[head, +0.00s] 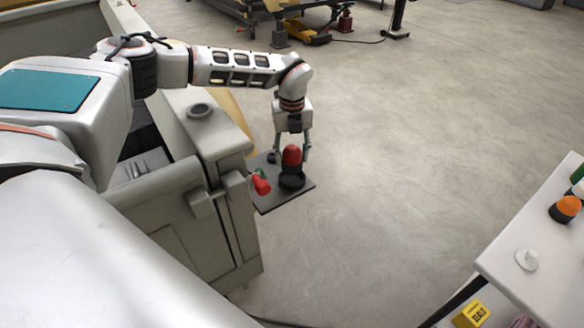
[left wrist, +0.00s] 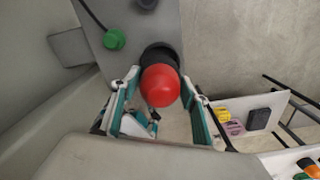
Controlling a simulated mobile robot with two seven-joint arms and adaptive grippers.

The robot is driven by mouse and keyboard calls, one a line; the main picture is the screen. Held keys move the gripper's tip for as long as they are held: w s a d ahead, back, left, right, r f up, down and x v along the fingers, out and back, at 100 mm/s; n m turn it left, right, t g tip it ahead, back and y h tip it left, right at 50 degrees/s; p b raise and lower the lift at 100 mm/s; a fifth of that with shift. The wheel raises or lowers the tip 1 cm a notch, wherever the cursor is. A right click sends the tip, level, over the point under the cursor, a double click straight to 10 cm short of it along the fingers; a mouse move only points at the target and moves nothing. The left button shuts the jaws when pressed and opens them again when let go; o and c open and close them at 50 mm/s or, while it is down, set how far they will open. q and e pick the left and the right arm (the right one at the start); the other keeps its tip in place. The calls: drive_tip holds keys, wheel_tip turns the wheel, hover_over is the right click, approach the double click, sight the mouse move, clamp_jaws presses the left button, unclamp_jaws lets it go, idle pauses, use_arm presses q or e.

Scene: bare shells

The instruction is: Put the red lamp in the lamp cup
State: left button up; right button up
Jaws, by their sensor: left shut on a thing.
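The red lamp (head: 291,156), a red dome on a dark base, is between the fingers of my left gripper (head: 292,155), which is shut on it. A black round cup (head: 292,182) stands on a dark plate (head: 300,200) directly under the lamp. In the left wrist view the red lamp (left wrist: 160,86) overlaps the black cup (left wrist: 158,55), and my left gripper's fingers (left wrist: 160,100) flank it. I cannot tell whether the lamp's base touches the cup or hangs just above it. My right gripper is out of view.
A green knob (left wrist: 114,39) shows in the wrist view. A grey cabinet (head: 190,210) adjoins the plate. A white table (head: 540,235) holds an orange lamp (head: 566,207). Open floor lies between.

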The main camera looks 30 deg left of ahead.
sight(292, 170)
use_arm(q)
drive_tip(key=shift+f, duration=0.7)
wheel_tip(292, 170, down, 4)
drive_tip(key=shift+r, duration=0.1)
drive_tip(key=shift+f, duration=0.25)
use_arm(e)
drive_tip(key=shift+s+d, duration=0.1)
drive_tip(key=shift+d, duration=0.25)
use_arm(q)
drive_tip(key=shift+f, duration=0.15)
drive_tip(key=o, duration=1.3)
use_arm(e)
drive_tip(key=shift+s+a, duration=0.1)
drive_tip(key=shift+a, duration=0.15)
